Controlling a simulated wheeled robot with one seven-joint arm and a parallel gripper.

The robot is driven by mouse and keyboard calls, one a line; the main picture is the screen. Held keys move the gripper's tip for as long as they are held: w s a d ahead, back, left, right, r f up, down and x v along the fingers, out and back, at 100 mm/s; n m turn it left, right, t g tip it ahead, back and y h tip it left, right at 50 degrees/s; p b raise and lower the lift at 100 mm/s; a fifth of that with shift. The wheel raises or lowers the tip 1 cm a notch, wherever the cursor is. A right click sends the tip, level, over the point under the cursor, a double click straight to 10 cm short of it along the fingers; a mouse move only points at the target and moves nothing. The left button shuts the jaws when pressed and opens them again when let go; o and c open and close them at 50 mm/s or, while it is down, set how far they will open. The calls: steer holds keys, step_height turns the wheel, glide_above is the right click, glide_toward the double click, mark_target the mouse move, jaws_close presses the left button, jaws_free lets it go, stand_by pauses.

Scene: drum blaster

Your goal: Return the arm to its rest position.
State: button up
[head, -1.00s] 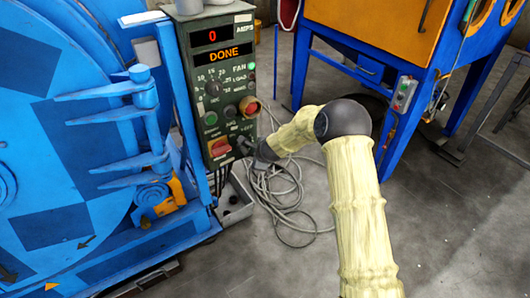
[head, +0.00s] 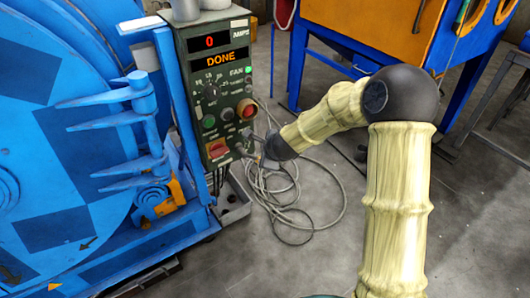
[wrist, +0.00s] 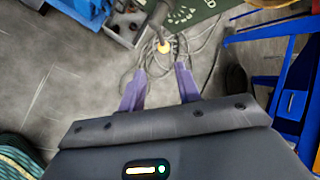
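My arm, in a cream ribbed cover with a black elbow joint (head: 408,94), is bent, with its forearm pointing left toward the control box (head: 212,90). My gripper is at the forearm's dark end, just right of the box's lower part; its fingers are hard to make out in the head view. In the wrist view my gripper (wrist: 160,72) shows two purple fingers spread apart with nothing between them. The green control box shows a red 0 and DONE on its displays, with a red knob and a red switch below.
The blue drum machine (head: 60,130) with its pronged arm stands at left. Grey cables (head: 290,205) lie coiled on the floor below my gripper. A blue and orange cabinet (head: 385,30) stands at back right. Grey floor is open in the lower middle.

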stand_by(0.3)
steer(key=s+d+r+n+g+h, duration=0.2)
steer(key=s+d+n, duration=0.75)
steer(key=s, duration=0.35)
steer(key=s+d+r+n+g+h, duration=0.2)
steer(key=s+d+r+n+g, duration=0.1)
steer(key=s+d+n, duration=0.85)
step_height(320, 180, up, 34)
steer(key=s+a+m+p, duration=0.1)
steer(key=m+p, duration=0.1)
steer(key=p, duration=3.2)
steer(key=shift+s+a+r+p, duration=0.15)
steer(key=shift+a+r+p, duration=0.1)
steer(key=shift+a+p, duration=0.15)
